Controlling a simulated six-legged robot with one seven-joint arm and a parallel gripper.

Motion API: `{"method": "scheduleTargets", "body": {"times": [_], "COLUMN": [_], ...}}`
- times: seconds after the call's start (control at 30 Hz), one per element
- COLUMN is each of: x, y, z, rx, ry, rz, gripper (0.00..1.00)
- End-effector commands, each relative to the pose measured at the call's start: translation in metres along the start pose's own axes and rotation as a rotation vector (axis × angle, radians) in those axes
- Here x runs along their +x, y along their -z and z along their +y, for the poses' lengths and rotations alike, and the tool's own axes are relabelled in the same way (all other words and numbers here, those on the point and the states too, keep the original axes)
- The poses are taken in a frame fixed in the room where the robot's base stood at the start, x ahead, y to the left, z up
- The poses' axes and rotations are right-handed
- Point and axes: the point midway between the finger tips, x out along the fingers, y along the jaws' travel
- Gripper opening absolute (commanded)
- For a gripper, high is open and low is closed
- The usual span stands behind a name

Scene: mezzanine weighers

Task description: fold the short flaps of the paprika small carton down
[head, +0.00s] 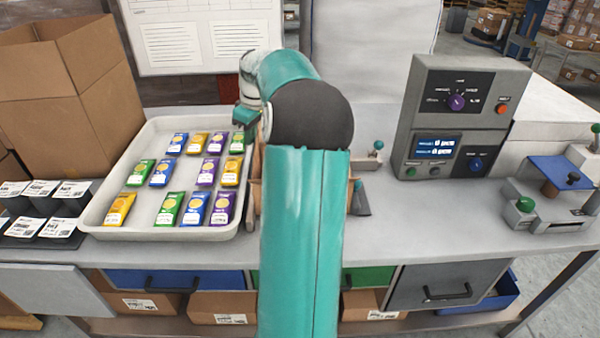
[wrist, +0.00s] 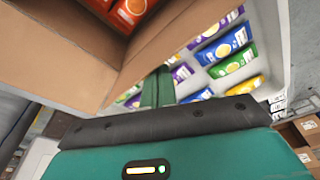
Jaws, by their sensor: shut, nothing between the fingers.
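The small carton is mostly hidden behind my arm in the head view; brown slivers of it (head: 256,185) show on either side. In the wrist view its brown cardboard (wrist: 60,58) fills the upper left, with orange packets (wrist: 130,12) inside. A brown panel (wrist: 165,40) slants up beside the opening and looks like a raised flap; I cannot tell which flap it is. My gripper (head: 243,120) is at the carton's left side, over the tray's right edge. Its shut, empty fingers (wrist: 156,88) are close to that panel; contact is unclear.
A white tray (head: 88,218) of colored packets lies left of the carton. A grey control box (head: 455,120) and a blue-topped device (head: 560,172) stand right.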

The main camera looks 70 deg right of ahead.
Motion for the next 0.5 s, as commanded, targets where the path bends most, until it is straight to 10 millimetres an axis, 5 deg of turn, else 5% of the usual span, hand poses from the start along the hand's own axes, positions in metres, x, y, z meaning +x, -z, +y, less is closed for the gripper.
{"method": "scheduleTargets", "body": {"times": [0.5], "x": [-0.0037], "y": [-0.0121], "z": [0.0072], "rx": [0.000], "ry": [0.000], "rz": [0.000], "gripper": [0.00]}}
